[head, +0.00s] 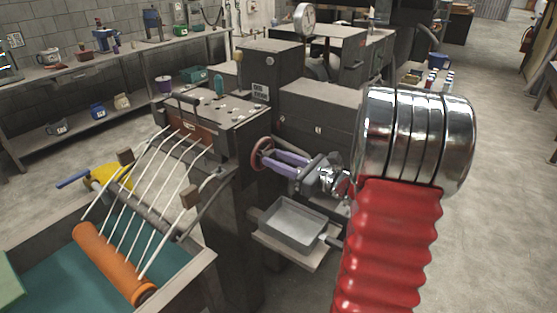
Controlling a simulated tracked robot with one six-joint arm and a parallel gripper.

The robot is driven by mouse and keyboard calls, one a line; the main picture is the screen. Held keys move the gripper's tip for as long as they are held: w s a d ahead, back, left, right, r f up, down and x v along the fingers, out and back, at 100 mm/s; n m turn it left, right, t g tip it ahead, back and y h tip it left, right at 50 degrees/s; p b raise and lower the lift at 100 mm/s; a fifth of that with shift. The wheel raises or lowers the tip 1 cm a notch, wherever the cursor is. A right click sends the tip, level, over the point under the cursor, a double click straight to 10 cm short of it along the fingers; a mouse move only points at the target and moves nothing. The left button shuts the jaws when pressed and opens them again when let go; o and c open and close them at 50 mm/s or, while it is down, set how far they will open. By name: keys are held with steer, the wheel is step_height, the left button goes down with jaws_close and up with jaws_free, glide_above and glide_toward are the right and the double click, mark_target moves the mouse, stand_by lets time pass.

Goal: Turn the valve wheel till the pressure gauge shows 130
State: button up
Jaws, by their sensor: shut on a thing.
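The valve wheel (260,154) is a small reddish-brown ring on the side of the grey machine, near the middle of the head view. My gripper (276,157) has purple fingers that reach left to the wheel. It is shut on the wheel's right side, and the fingers hide part of the rim. The pressure gauge (304,15) is a round white dial on top of the machine at the upper middle. Its needle and figures are too small to read.
A grey metal tray (294,226) sits on a ledge just below my gripper. A rack with pale rods and an orange roller (114,264) stands at the left front. Shelves (120,60) with several pots line the back wall. The floor at the right (490,220) is clear.

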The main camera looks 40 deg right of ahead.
steer(key=m, duration=0.6)
steer(key=shift+d+f, duration=0.1)
steer(key=shift+f, duration=0.1)
stand_by(0.5)
steer(key=o, duration=1)
steer(key=shift+r, duration=0.15)
steer(key=shift+o, duration=0.2)
steer(key=v, duration=1.3)
steer(key=shift+s+d, duration=0.15)
steer(key=shift+s, duration=0.2)
